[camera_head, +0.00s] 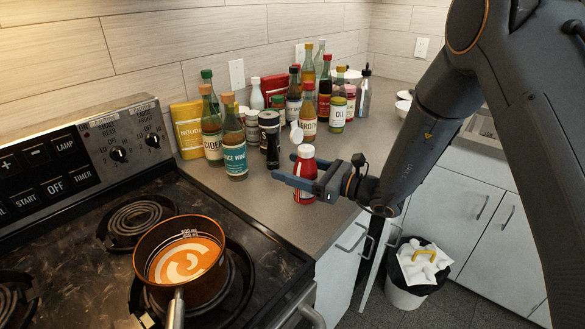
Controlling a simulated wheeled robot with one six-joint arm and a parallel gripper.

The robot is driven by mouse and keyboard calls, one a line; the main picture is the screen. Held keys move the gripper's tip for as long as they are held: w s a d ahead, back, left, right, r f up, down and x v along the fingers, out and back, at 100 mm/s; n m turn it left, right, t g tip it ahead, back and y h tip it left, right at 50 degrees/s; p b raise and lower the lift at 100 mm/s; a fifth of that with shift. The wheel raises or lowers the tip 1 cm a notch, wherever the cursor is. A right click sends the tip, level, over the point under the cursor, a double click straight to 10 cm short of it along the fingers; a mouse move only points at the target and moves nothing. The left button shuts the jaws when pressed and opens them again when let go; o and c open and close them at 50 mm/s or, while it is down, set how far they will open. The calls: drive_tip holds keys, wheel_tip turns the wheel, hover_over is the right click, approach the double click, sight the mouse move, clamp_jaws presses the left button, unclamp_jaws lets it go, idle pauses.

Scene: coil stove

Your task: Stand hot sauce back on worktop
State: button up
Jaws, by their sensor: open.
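A red bottle (305,169), which I take to be the hot sauce, stands upright on the grey worktop (265,205) near its front edge. Its label cannot be read from here. My gripper (284,168) comes in from the right, low over the worktop, with its blue fingers open and pointing left. The fingers lie about the bottle at mid-height, one passing in front of it and hiding part of its body. I cannot tell whether either finger touches it. The bottle's base appears to rest on the worktop.
Several bottles and jars crowd behind, including a blue-labelled bottle (235,155) and a black shaker (269,142). A small white round item (296,133) is just behind the red bottle. A pot (182,262) of orange liquid with a pale swirl sits on the stove at left. A bin (415,270) stands below right.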

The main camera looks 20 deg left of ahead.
sight(316, 174)
drive_tip(key=d+b, duration=0.1)
drive_tip(key=d, duration=0.3)
drive_tip(key=d+b, duration=0.1)
drive_tip(key=d, duration=0.3)
drive_tip(key=s+d+b, duration=0.1)
drive_tip(key=d, duration=0.3)
drive_tip(key=shift+r+b, duration=0.1)
drive_tip(key=shift+b, duration=0.25)
drive_tip(key=s+d+f+n+g+h, duration=0.3)
drive_tip(key=s+d+n+h, duration=0.25)
drive_tip(key=s, duration=0.25)
drive_tip(key=s+d+f+n+g+h, duration=0.2)
drive_tip(key=s+d+f+n+h, duration=0.15)
drive_tip(key=s+d, duration=0.35)
drive_tip(key=d+n+t+h, duration=0.2)
drive_tip(key=d+n+h, duration=0.2)
drive_tip(key=d, duration=0.7)
drive_tip(key=s+d+n+t+h, duration=0.1)
drive_tip(key=d+n+h, duration=0.4)
drive_tip(key=d, duration=0.6)
drive_tip(key=shift+s+d+n+t, duration=0.15)
drive_tip(key=shift+s+n+t, duration=0.05)
drive_tip(key=shift+n+t, duration=0.35)
drive_tip(key=shift+f, duration=0.1)
